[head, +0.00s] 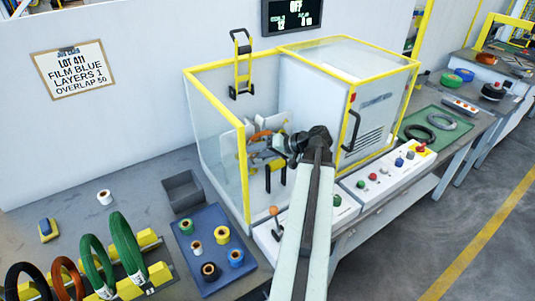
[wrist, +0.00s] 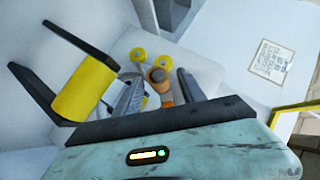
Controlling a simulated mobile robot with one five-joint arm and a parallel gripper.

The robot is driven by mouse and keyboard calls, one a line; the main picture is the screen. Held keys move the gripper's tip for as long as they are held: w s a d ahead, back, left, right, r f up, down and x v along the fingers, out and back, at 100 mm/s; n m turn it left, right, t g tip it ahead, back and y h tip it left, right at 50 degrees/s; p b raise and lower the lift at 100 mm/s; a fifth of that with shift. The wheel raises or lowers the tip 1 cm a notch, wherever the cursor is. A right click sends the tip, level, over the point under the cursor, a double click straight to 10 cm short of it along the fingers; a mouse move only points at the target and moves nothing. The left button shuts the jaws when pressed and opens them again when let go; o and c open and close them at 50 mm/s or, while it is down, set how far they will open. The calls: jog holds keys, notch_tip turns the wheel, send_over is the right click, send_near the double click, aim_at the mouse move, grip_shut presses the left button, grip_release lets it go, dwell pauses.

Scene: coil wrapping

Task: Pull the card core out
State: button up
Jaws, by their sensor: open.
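My gripper (wrist: 160,88) is open, with its two grey fingers apart in the wrist view. Between and beyond the fingers is a small brown round piece with a dark centre (wrist: 158,75), which looks like the card core; I cannot tell for sure. An orange part shows just below it, and nothing appears clamped. In the head view my gripper (head: 281,145) reaches into the wrapping machine (head: 247,180), close to an orange coil (head: 259,137). The core is not clear in the head view, where the arm and machine parts crowd that spot.
A yellow roller on black prongs (wrist: 82,86) stands close left of my fingers. The machine's yellow-edged guard (head: 241,165) and white cabinet (head: 315,100) flank the opening.

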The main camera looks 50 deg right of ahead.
jog(key=shift+b+x, duration=0.3)
jog(key=shift+x, duration=0.9)
grip_shut()
jog(key=c, duration=0.8)
grip_release()
grip_shut()
jog(key=shift+s, duration=0.15)
